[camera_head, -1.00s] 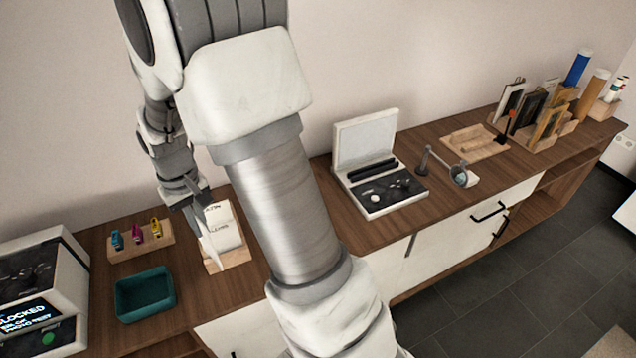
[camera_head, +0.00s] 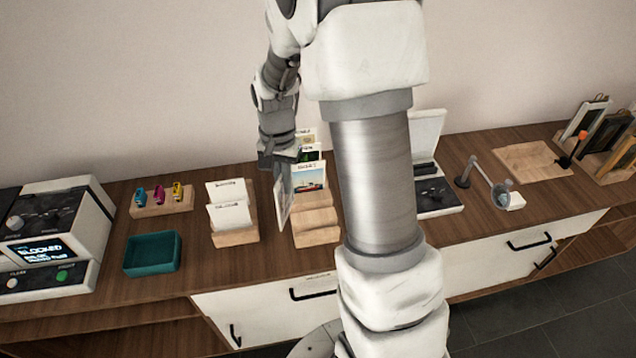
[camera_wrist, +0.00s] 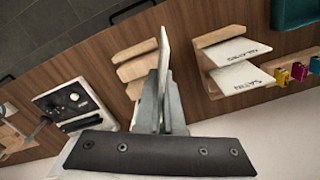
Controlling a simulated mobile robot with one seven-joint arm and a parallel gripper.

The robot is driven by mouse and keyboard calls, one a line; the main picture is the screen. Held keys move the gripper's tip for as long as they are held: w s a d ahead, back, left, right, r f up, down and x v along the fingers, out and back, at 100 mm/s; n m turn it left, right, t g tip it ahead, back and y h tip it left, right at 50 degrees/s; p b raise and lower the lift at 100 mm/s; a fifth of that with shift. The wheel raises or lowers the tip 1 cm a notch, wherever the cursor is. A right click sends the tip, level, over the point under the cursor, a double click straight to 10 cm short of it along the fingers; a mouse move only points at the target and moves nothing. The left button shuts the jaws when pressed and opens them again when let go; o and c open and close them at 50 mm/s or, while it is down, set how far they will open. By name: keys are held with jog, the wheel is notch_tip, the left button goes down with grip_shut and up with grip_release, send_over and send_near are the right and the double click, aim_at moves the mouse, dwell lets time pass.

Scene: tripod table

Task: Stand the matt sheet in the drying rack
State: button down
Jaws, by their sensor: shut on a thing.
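My gripper (camera_head: 280,163) is shut on a thin pale sheet (camera_head: 284,203), which hangs upright below it, nearly edge-on. The sheet also shows edge-on between my fingers in the wrist view (camera_wrist: 164,50). Any label on it cannot be read. It is just left of a stepped wooden rack (camera_head: 316,238), which holds several upright cards, including a boat picture (camera_head: 309,178). The rack's empty front steps also show in the wrist view (camera_wrist: 133,70). I cannot tell whether the sheet touches the rack.
Left of the sheet, a wooden holder (camera_head: 236,238) carries two white sheets, marked gloss and satin in the wrist view. Further left are a teal tray (camera_head: 152,254), small colored cartridges (camera_head: 158,198) and a machine reading "BLOCKED" (camera_head: 60,232). An open case (camera_head: 438,190) stands right.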

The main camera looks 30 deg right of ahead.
aim_at(316, 209)
jog(key=d+f+m+b, duration=0.4)
jog(key=d+f+m, duration=0.3)
jog(key=m, duration=0.5)
jog(key=shift+s+d+f+m+b, duration=0.2)
jog(key=shift+s+f+m+b, duration=0.1)
jog(key=shift+s, duration=0.1)
jog(key=shift+f, duration=0.1)
dwell(0.5)
jog(key=shift+f+b, duration=1.95)
jog(key=shift+f, duration=0.4)
jog(key=c, duration=1)
grip_release()
jog(key=shift+o, duration=0.2)
